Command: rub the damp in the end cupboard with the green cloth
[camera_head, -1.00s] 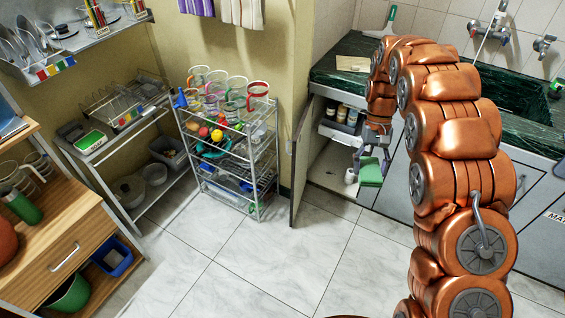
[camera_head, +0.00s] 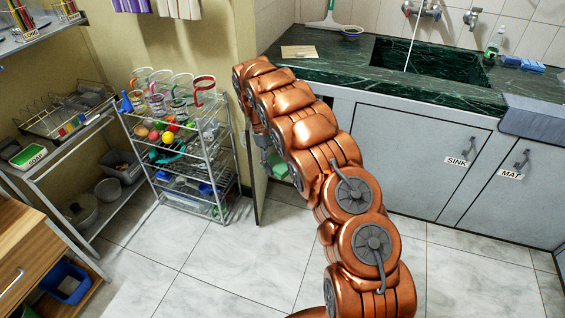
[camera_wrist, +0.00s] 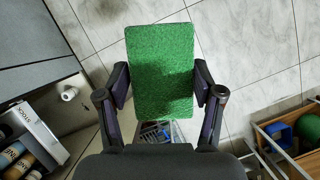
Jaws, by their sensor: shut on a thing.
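The green cloth (camera_wrist: 162,58) is a flat rectangular pad. My gripper (camera_wrist: 161,84) is shut on it, with one finger at each side edge in the wrist view. In the head view a small part of the cloth (camera_head: 279,170) shows low beside my arm, at the cupboard opening. The end cupboard's door (camera_head: 257,188) stands open at the left end of the counter. Its inside is mostly hidden behind my arm. I cannot make out the damp for certain; a dark smudge (camera_wrist: 107,7) shows at the top of the wrist view.
Labelled jars (camera_wrist: 18,157) and a small white roll (camera_wrist: 69,94) are at left in the wrist view. A wire rack (camera_head: 190,150) with mugs and fruit stands left of the open door. The tiled floor (camera_head: 240,265) in front is clear. SINK and MAT cupboards are shut.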

